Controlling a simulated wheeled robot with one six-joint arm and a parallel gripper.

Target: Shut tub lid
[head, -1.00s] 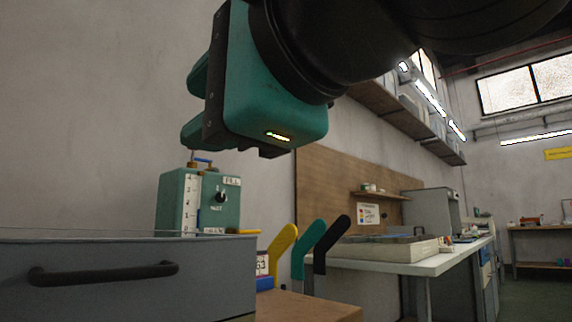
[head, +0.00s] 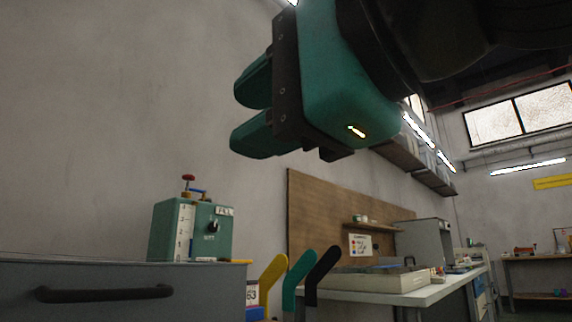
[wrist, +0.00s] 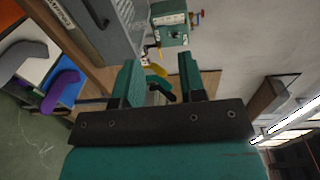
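A grey box front or panel (head: 200,290) with a dark bar handle (head: 104,293) fills the lower left of the head view. The wrist view shows a grey panel with a dark handle (wrist: 92,13) at the top. I cannot tell whether it is the tub, and no lid can be made out clearly. My gripper (head: 240,112) is high in front of the wall, above and right of the grey box and touching nothing. In the wrist view my gripper (wrist: 158,78) has its two teal fingers apart with nothing held between them.
A teal device (head: 190,230) with a red knob stands behind the grey box. Yellow, teal and black sock boards (head: 298,280) stand upright to its right. A white bench (head: 440,292) is farther right. The wrist view shows a purple board (wrist: 62,90) by a blue surface.

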